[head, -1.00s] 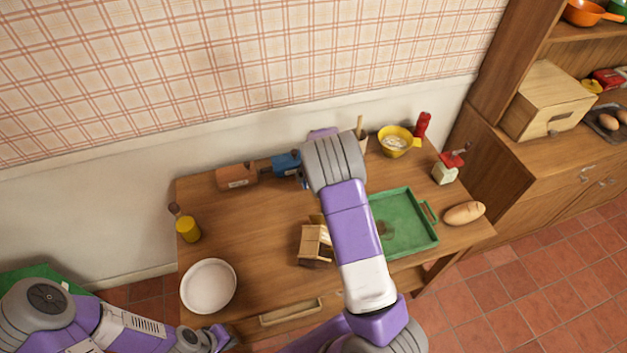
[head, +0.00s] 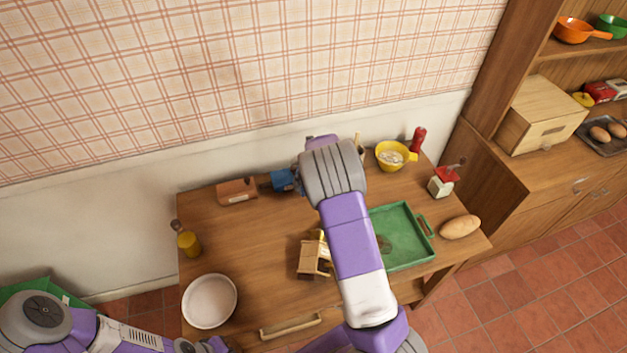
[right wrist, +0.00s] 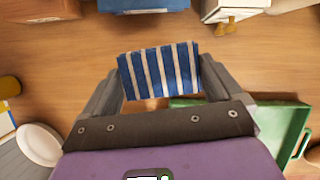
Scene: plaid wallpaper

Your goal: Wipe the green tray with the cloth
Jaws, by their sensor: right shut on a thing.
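The green tray (head: 408,254) lies on the right half of the wooden table, partly covered by my right arm in the head view. A brownish stain (head: 384,243) shows on its floor. The tray also shows at the lower right of the right wrist view (right wrist: 292,122). My right gripper (right wrist: 160,78) is shut on the blue and white striped cloth (right wrist: 160,70), above the table and beyond the tray's edge in that view. My arm hides this gripper and the cloth in the head view. My left arm is at the bottom left; its gripper's fingers cannot be made out.
On the table (head: 250,255) are a white plate (head: 210,301), a yellow-bodied shaker (head: 188,242), a small wooden holder (head: 308,260), an orange-brown box (head: 237,191), a yellow bowl (head: 393,157), a red-topped dispenser (head: 442,182) and a bread loaf (head: 460,227). Left-centre table is clear.

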